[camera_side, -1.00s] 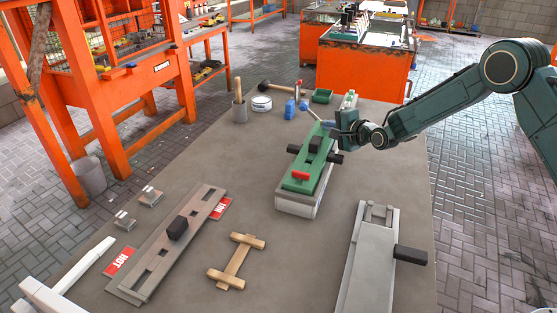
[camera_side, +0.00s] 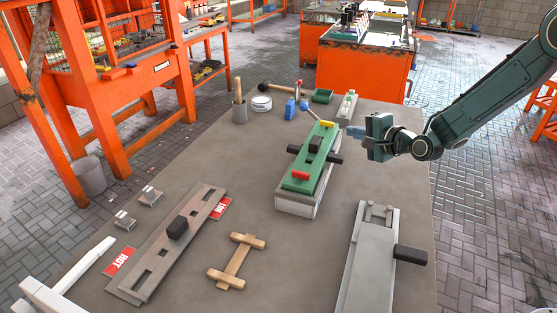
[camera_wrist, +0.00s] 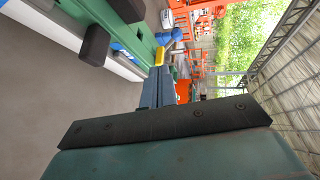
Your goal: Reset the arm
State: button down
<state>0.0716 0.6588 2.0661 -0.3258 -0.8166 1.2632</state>
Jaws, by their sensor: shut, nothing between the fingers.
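My gripper (camera_side: 362,141) is at the right side of the table in the side view, raised above its right edge. Its fingers are shut with nothing between them. It is apart from the green-topped fixture (camera_side: 322,150) to its left, which has black handles, a red piece at the near end and a yellow piece at the far end. In the wrist view, my gripper's blue-grey fingers (camera_wrist: 157,88) point away past the green fixture (camera_wrist: 120,30), which fills the upper left.
The grey table (camera_side: 270,240) also holds a slotted plate (camera_side: 150,268) with red HOT labels, a wooden clamp piece (camera_side: 237,262) and a grey mould (camera_side: 368,270) with a black handle. A mallet, tin (camera_side: 261,103) and blue piece stand at the far end. Orange benches stand beyond.

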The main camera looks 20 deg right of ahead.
jog(key=shift+s+r, duration=0.15)
jog(key=shift+s, duration=0.2)
jog(key=shift+r, duration=0.1)
jog(key=s+r+n+g, duration=0.4)
jog(key=s+r+n, duration=0.5)
jog(key=s+r, duration=0.4)
jog(key=s+d+n+g+h, duration=0.2)
jog(key=s+n+g, duration=0.2)
jog(key=s, duration=2.3)
jog(key=n, duration=0.3)
jog(key=shift+s+r+g, duration=0.2)
jog(key=shift+r+g, duration=0.2)
